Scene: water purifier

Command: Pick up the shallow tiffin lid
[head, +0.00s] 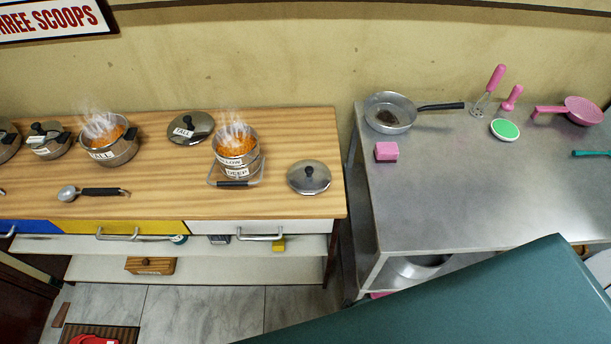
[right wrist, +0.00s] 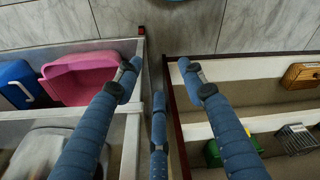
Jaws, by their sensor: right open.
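A round steel lid with a black knob (head: 309,177) lies on the wooden counter, right of the stacked tiffin. No label on it is readable. The stacked tiffin (head: 236,163) has a bowl marked "LOW", its label partly cut off, above one marked "DEEP"; orange steaming food fills the top. Another lid (head: 190,127), its label seeming to read "TALL", lies behind and left of the tiffin. My right gripper (right wrist: 158,80) shows in the right wrist view, its blue fingers spread and empty, with floor and shelves beyond. No lid shows there. Neither gripper shows in the head view.
A steaming pot (head: 112,153), a lidded pot (head: 48,142) and a ladle (head: 92,191) occupy the counter's left. The steel table (head: 460,200) holds a frying pan (head: 390,114) and pink sponge (head: 386,152). A narrow gap separates the two. Counter near the plain lid is clear.

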